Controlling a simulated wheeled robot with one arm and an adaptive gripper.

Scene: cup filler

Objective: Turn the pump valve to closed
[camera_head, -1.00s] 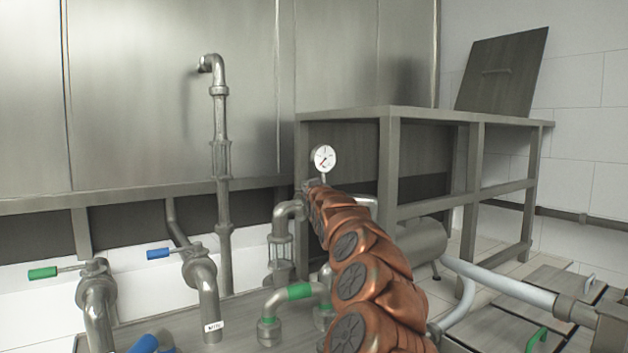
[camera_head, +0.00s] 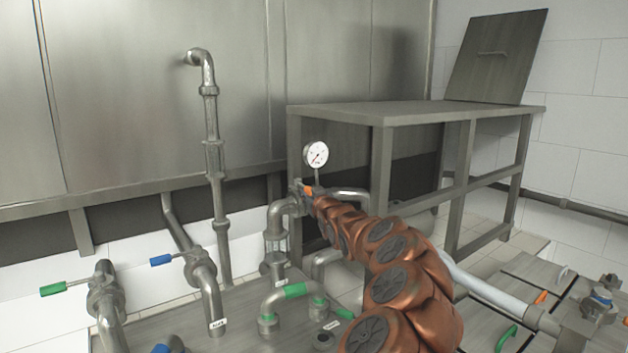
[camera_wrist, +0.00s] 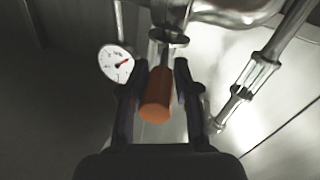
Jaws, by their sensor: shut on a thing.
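The pump valve's orange handle (camera_wrist: 156,95) lies between the two dark fingers of my gripper (camera_wrist: 160,70) in the wrist view. My gripper is shut on it. The handle's metal stem runs up to the pipe fitting at the top of that view. In the head view a small orange part of the handle (camera_head: 309,190) shows on the pipe beneath the pressure gauge. My copper-coloured arm hides most of my gripper there.
A round white gauge (camera_head: 316,154) stands just above the valve, and close left of my fingers in the wrist view (camera_wrist: 116,63). Green-handled (camera_head: 54,289) and blue-handled (camera_head: 161,260) valves stand at left. A steel frame table (camera_head: 420,113) stands behind.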

